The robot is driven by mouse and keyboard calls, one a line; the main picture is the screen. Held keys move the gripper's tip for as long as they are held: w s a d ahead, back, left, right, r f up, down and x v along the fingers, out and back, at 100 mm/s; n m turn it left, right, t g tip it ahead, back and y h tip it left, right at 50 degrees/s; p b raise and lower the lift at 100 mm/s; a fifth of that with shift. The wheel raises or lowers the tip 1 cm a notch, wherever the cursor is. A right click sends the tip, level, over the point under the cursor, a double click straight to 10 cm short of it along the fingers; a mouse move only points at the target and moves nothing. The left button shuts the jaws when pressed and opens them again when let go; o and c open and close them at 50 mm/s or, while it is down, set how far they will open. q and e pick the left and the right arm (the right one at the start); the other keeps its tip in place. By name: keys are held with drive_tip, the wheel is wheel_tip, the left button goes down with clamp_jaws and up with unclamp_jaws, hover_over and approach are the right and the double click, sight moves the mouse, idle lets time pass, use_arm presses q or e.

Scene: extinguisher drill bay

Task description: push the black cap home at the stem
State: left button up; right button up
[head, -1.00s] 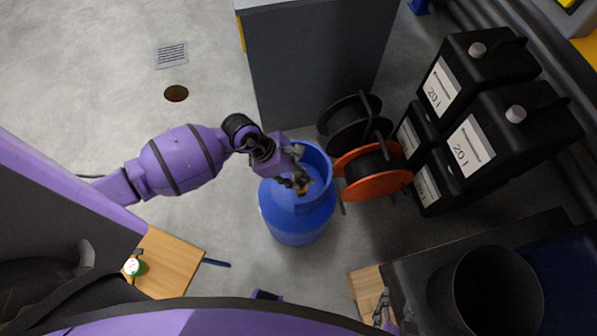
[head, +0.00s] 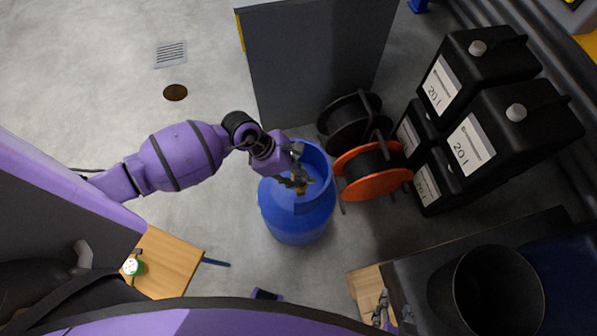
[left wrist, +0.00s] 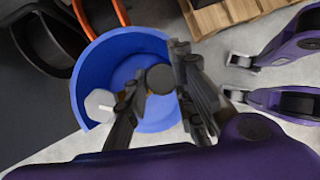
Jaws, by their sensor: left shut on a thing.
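The blue gas cylinder (head: 297,222) stands upright on the floor, with a raised collar around its top. My left gripper (head: 302,183) is inside the collar opening, over the cylinder's top. In the left wrist view the round black cap (left wrist: 160,79) is between the fingertips of my left gripper (left wrist: 158,76), which is shut on it. A bit of brass-coloured fitting (head: 303,191) shows by the fingertips in the head view. The stem under the cap is hidden, so I cannot tell how the cap sits. My right gripper (head: 381,308) is low in the head view, its jaws too small to read.
An orange cable reel (head: 373,184) stands close to the cylinder's right. Black 20 l canisters (head: 470,147) are stacked beyond it. A grey cabinet (head: 313,60) stands behind. A pale grey hexagonal piece (left wrist: 99,105) sits by the collar.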

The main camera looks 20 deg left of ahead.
use_arm(q)
drive_tip(key=shift+f, duration=0.1)
use_arm(e)
drive_tip(key=shift+f, duration=0.1)
idle(0.3)
use_arm(q)
drive_tip(key=shift+f+b, duration=0.7)
drive_tip(key=shift+f, duration=0.3)
use_arm(e)
drive_tip(key=shift+s+f, duration=0.55)
drive_tip(key=shift+f, duration=0.25)
use_arm(q)
drive_tip(key=shift+f+b, duration=0.5)
drive_tip(key=shift+f, duration=0.35)
use_arm(e)
drive_tip(key=shift+s+f, duration=0.35)
drive_tip(key=shift+f, duration=0.3)
use_arm(q)
drive_tip(key=o, duration=0.9)
use_arm(e)
drive_tip(key=shift+r, duration=0.1)
use_arm(q)
drive_tip(key=v, duration=1.2)
